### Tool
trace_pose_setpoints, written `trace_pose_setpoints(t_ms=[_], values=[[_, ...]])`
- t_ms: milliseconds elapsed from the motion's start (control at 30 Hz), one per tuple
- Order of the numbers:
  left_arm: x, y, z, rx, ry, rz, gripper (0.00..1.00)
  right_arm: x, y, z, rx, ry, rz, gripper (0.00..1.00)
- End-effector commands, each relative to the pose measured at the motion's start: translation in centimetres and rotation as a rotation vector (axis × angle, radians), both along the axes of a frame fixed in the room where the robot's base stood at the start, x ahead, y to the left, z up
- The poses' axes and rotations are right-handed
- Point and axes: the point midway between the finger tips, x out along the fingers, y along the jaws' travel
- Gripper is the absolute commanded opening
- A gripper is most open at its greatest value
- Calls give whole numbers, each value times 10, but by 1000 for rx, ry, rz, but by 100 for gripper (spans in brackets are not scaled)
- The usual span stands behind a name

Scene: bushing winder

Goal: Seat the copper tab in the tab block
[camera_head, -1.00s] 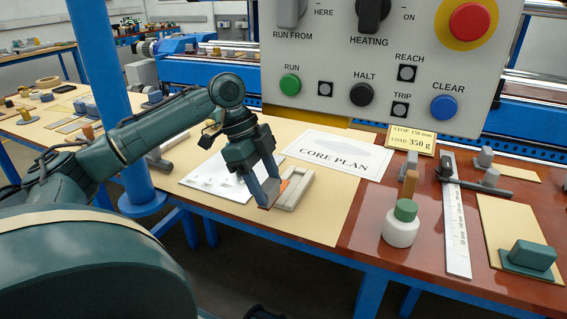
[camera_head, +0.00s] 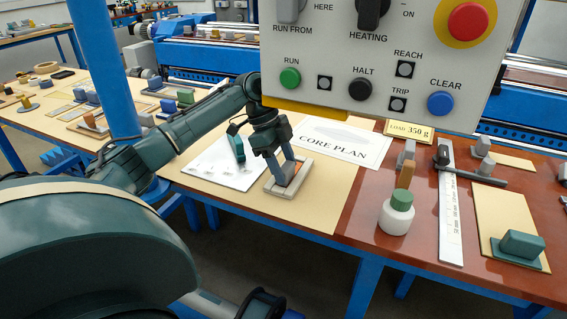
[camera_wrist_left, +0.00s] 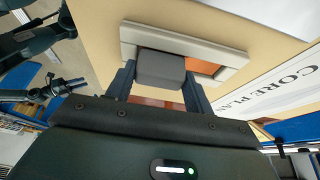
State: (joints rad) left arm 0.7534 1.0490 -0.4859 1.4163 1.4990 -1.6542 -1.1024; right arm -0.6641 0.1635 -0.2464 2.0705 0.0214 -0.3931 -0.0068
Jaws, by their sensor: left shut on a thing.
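The tab block appears as a pale grey rectangular frame (camera_head: 273,187) lying on the tan mat; it also shows in the left wrist view (camera_wrist_left: 190,42). My left gripper (camera_head: 286,178) points down over it, shut on a dark grey block-shaped piece (camera_wrist_left: 160,67), which I take to be the grip of the copper tab. Orange copper colour (camera_wrist_left: 203,67) shows inside the frame beside the grey piece, and more shows between the fingers. The grey piece and the fingers hide the underside, so I cannot tell whether the tab is fully down.
A white sheet (camera_head: 222,165) lies left of the frame, and the CORE PLAN sheet (camera_head: 345,146) lies behind it. The control panel (camera_head: 325,70) hangs over the back.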

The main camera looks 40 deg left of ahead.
Motion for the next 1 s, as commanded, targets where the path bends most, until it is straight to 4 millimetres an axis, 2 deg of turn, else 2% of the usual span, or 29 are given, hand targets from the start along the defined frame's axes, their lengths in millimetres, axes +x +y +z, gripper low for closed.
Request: trace_pose_setpoints(t_ms=[167,200,433,767,867,1000], values=[[0,0,-2,0,0,1,30,0,0,0,-1,1,1,36],[0,0,-2,0,0,0,55,0,-1,0,-2,0,0,36],[0,0,-2,0,0,0,73,0,-1,-1,-3,1,1,36],[0,1,4,1,-2,1,74,-1,-1,-1,-3,2,2,36],[-1,6,16,0,-4,3,74,-1,-1,-2,-4,2,2,36],[-4,17,43,1,-5,3,74,-1,-1,-3,-4,3,2,36]])
